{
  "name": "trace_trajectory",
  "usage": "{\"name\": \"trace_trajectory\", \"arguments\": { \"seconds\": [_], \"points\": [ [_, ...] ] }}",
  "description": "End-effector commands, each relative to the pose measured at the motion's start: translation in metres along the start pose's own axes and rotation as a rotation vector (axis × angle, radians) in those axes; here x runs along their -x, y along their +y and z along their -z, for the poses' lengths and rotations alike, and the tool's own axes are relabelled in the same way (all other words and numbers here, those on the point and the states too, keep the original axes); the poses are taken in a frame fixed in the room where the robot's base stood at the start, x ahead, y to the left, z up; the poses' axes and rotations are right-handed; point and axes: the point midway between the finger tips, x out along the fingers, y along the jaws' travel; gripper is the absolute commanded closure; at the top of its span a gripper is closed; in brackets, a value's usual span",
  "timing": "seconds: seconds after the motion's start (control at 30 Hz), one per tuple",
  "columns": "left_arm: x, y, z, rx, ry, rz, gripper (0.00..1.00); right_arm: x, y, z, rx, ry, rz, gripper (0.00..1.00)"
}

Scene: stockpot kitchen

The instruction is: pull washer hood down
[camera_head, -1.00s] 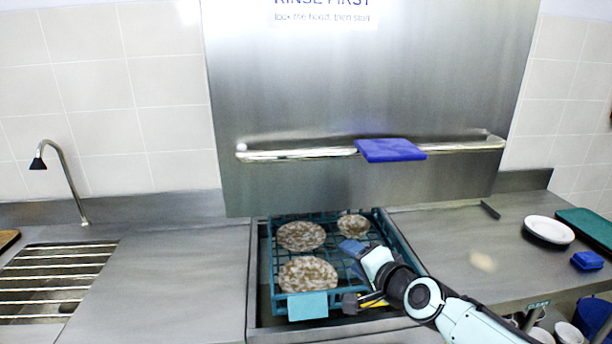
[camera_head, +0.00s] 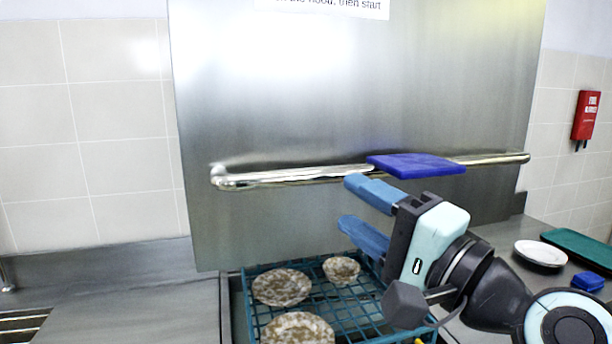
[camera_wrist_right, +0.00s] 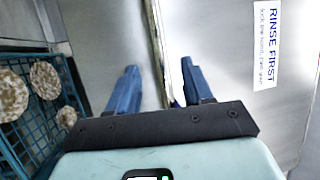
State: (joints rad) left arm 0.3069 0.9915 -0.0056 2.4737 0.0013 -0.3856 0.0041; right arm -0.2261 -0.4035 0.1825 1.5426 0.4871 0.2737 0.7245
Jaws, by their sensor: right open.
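The washer hood (camera_head: 300,110) is a large steel panel, raised above the rack. A silver bar handle (camera_head: 290,175) runs across its lower part, with a flat blue pad (camera_head: 418,165) on it. My right gripper (camera_head: 360,212) is open and empty, its blue fingers just below the bar, left of the pad. In the right wrist view the bar (camera_wrist_right: 157,50) runs between the two fingers (camera_wrist_right: 152,90); whether they touch it I cannot tell. My left gripper is not in view.
A teal dish rack (camera_head: 350,310) with dirty plates (camera_head: 282,287) sits under the hood. On the right counter are a white plate (camera_head: 540,253), a blue sponge (camera_head: 588,282) and a green tray (camera_head: 580,250). The left counter (camera_head: 130,300) is clear.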

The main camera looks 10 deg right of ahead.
Motion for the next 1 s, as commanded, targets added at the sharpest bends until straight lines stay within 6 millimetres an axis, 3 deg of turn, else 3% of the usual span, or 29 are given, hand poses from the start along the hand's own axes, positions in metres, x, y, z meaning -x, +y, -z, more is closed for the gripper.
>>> {"name": "trace_trajectory", "arguments": {
  "seconds": [0.2, 0.4, 0.6, 0.9, 1.0],
  "points": [
    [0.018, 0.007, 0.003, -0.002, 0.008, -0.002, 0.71, -0.051, -0.001, 0.0, 0.001, -0.001, -0.003, 0.49],
    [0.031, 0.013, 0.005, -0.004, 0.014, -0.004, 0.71, -0.083, -0.002, 0.001, 0.001, 0.0, -0.002, 0.49],
    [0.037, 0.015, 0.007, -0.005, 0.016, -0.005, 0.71, -0.098, -0.001, 0.001, 0.002, 0.001, -0.001, 0.49],
    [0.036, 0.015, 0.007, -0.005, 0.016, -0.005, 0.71, -0.099, 0.001, 0.0, 0.002, 0.001, -0.001, 0.49],
    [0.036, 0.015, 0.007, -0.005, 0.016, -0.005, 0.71, -0.099, 0.001, 0.0, 0.001, 0.001, -0.001, 0.82]
  ]
}}
